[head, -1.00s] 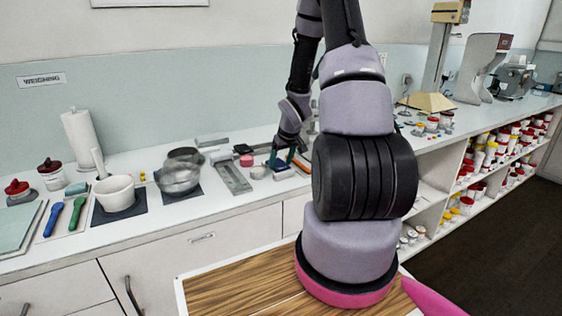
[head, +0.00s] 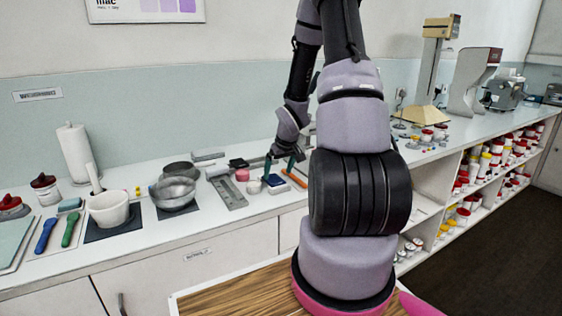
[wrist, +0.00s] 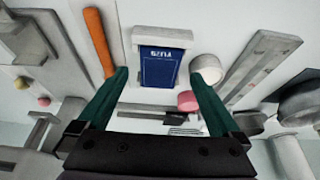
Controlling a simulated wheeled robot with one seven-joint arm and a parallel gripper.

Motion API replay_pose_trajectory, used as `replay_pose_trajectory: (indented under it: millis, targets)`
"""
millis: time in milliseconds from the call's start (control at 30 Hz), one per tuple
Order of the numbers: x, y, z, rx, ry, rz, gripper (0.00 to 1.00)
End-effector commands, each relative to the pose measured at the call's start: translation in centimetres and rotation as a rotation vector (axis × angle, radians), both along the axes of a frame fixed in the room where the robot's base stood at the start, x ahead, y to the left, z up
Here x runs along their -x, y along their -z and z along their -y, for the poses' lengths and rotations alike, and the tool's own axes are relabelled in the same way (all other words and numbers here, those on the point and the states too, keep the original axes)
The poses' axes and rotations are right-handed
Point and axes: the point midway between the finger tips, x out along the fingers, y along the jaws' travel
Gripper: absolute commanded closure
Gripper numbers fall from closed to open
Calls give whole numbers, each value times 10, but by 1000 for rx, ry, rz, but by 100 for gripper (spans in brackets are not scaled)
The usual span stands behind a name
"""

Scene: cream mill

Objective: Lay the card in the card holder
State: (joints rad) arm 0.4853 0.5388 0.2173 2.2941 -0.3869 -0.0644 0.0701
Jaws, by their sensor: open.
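A blue card-like piece with white lettering (wrist: 160,66) lies between and beyond my fingertips in the wrist view. A white block (wrist: 162,36) adjoins its upper edge; I cannot tell whether this is the card holder. The blue piece also shows in the head view (head: 274,180), on the counter below my gripper. My gripper (wrist: 158,76) has two green fingers, spread apart with nothing visibly held between them. In the head view my gripper (head: 279,166) hangs low over the counter, partly hidden by my arm.
An orange-handled tool (wrist: 98,42) lies close to the left finger in the wrist view. A white round pot (wrist: 207,68) and a pink cylinder (wrist: 188,101) are near the right finger. A grey metal slide (head: 228,190) and metal bowl (head: 173,192) stand left in the head view.

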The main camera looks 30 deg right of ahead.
Motion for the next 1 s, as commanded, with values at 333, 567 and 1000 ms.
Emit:
replay_pose_trajectory:
  millis: [333, 567, 1000]
  targets:
    - [24, -58, 2, 0, 3, 2, 0]
    - [29, -71, 2, 0, 1, 2, 0]
    - [41, -115, -9, 58, 46, -2, 0]
